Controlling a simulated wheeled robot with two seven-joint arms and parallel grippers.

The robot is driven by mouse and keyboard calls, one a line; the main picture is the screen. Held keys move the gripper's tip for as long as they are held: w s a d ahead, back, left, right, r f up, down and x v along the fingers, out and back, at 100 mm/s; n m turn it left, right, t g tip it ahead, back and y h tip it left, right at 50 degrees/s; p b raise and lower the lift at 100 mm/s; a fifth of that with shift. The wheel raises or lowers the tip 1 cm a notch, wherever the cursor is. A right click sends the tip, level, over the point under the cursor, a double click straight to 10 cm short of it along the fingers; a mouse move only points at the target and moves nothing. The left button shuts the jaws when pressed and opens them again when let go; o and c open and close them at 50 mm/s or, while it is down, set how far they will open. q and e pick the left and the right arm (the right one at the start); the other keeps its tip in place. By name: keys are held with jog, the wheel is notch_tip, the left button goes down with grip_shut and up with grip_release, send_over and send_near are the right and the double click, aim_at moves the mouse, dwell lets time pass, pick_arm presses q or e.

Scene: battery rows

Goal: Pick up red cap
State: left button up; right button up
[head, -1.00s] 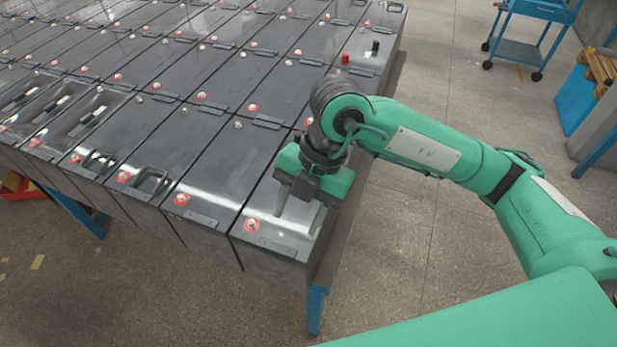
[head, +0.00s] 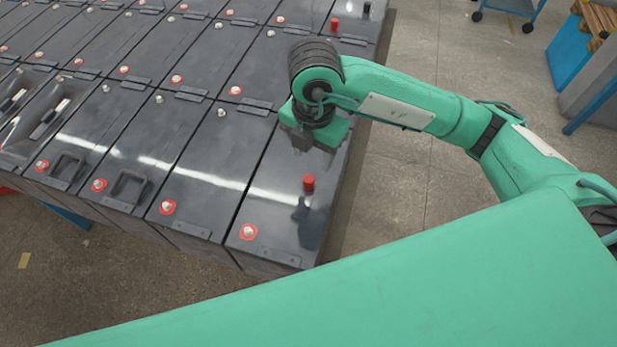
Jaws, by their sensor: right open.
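A small red cap (head: 309,183) stands upright on top of the front-right battery (head: 274,207) in the head view. My right gripper (head: 313,150) points down over the same battery, just beyond the cap in the picture. Its jaws are open and apart from the cap, with nothing seen between them. Another red cap (head: 333,25) stands on a battery farther back, near the right edge of the rows. My left gripper is not in view.
Dark batteries stand in tight rows, many with red-ringed terminals (head: 167,208). A black cap (head: 367,9) stands near the far red one. A blue cart (head: 508,7) and blue cabinet (head: 571,50) are at upper right. Bare floor (head: 390,200) lies right of the rows.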

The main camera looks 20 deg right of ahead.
aim_at(309, 178)
notch_tip(309, 178, down, 3)
jog(key=shift+f+p, duration=0.1)
jog(key=shift+p, duration=0.2)
jog(key=shift+a+f+p, duration=0.1)
jog(key=shift+f+p, duration=0.15)
jog(key=shift+p, duration=0.05)
jog(key=f, duration=0.1)
jog(key=f+p, duration=0.1)
jog(key=f, duration=0.1)
jog(key=shift+w+a+f+p, duration=0.1)
jog(key=shift+a+f+p, duration=0.15)
jog(key=shift+f+p, duration=0.05)
jog(key=shift+f, duration=0.5)
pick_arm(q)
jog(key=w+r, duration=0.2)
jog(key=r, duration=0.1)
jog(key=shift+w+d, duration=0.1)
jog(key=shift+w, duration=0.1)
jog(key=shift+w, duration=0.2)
pick_arm(e)
jog(key=c, duration=1)
